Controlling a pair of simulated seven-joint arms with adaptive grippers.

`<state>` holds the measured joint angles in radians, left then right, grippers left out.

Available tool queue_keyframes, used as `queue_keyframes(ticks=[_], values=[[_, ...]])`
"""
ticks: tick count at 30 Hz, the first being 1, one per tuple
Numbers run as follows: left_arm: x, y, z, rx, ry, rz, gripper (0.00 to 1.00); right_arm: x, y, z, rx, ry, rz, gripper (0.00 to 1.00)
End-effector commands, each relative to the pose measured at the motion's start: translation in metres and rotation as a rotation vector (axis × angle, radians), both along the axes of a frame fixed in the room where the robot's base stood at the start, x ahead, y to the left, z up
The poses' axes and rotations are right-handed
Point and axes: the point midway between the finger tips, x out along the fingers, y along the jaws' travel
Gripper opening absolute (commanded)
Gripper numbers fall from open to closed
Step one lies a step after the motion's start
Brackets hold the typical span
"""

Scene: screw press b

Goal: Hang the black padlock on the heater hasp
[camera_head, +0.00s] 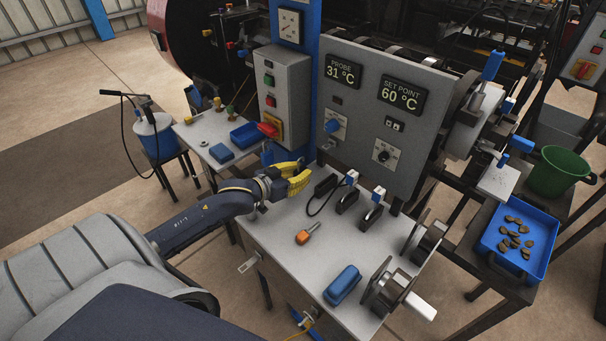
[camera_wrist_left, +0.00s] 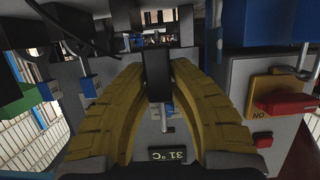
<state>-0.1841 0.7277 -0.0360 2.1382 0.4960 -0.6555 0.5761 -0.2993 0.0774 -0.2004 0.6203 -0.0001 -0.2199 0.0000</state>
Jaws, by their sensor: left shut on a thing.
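My left gripper (camera_head: 306,176) reaches over the back left of the grey bench, in front of the control cabinet. Its yellow fingers are shut on a small black block, which I take for the black padlock (camera_wrist_left: 156,75); it sits between the fingertips in the left wrist view. My right gripper is not in view.
The grey cabinet (camera_head: 350,115) stands behind the bench (camera_head: 275,222). A blue tray (camera_head: 540,268) is at right. The bench's left front is clear.

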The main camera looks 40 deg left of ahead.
Motion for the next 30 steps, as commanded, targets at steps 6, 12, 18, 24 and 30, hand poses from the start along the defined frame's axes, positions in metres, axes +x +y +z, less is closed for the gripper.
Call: queue_keyframes(ticks=[6,12,18,24,30], values=[[0.0,0.0,0.0,0.0,0.0,0.0,0.0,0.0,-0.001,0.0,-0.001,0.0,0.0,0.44],[0.004,-0.001,0.001,0.0,-0.001,0.0,0.0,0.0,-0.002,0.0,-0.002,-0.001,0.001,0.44],[0.018,-0.003,0.001,-0.001,-0.002,0.001,0.0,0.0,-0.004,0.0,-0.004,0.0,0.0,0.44],[0.035,-0.006,0.001,-0.001,-0.002,0.001,0.0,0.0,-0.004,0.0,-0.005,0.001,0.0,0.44],[0.047,-0.009,0.0,-0.001,0.0,0.001,0.0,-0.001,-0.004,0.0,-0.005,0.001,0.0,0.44]])
